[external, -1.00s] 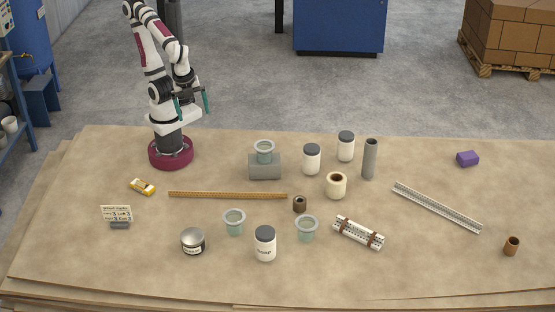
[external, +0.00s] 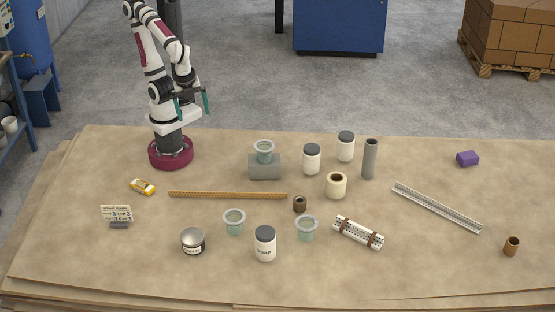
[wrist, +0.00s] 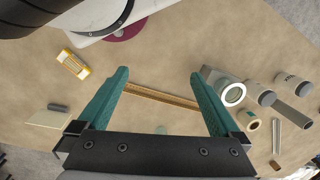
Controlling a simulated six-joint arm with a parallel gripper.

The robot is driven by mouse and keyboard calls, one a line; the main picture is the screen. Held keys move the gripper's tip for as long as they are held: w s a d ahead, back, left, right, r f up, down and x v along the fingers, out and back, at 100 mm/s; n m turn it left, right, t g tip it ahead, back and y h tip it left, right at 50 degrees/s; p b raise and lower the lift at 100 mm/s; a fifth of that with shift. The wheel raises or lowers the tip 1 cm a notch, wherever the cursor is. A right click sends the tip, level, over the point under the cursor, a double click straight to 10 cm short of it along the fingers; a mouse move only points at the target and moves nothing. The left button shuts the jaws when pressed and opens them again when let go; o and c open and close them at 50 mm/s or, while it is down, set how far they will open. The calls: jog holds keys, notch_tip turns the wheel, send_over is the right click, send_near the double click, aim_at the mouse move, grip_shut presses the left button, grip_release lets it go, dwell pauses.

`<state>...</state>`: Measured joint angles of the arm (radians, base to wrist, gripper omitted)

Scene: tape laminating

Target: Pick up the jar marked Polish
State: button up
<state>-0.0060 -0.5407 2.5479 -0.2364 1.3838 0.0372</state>
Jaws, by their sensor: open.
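Three white jars with dark grey lids stand on the table in the external view. The front jar (external: 265,246) has a label on its side, too small to read surely. The two back jars, the nearer one (external: 311,160) and the farther one (external: 346,148), show no readable writing there. In the wrist view the back jars appear at the right, one (wrist: 260,93) beside the other (wrist: 292,87), which bears unreadable dark marks. I cannot tell which jar is marked Polish. My gripper (external: 193,104) is open and empty, raised above the table by my base, well left of the jars.
A glass cup sits on a grey block (external: 265,168); two more glass cups (external: 234,222) (external: 307,229) stand in front. A grey tube (external: 370,160) and a cream roll (external: 336,185) are close to the back jars. A metal tin (external: 192,242) stands front left.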

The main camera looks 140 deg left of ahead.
aim_at(315, 164)
jog(key=w+a+f+t+h, duration=0.1)
jog(key=w+a+f+h, duration=0.1)
jog(key=w+a+h, duration=0.45)
jog(key=w+a+f+t+h, duration=0.1)
jog(key=w+h, duration=0.2)
jog(key=w, duration=0.7)
jog(key=a+f+t, duration=0.3)
jog(key=a+f, duration=0.1)
jog(key=a, duration=0.4)
jog(key=a+f+t+y, duration=0.1)
jog(key=a+f+t, duration=0.3)
jog(key=a, duration=0.5)
jog(key=a+f+n+t+y, duration=0.1)
jog(key=a+f+t, duration=0.3)
jog(key=a, duration=0.4)
jog(key=shift+w+a+y, duration=0.2)
jog(key=shift+w+y, duration=0.05)
jog(key=x, duration=1.5)
jog(key=shift+w+d+r, duration=0.2)
jog(key=shift+w+r, duration=0.05)
jog(key=shift+r, duration=0.15)
jog(key=c, duration=1.6)
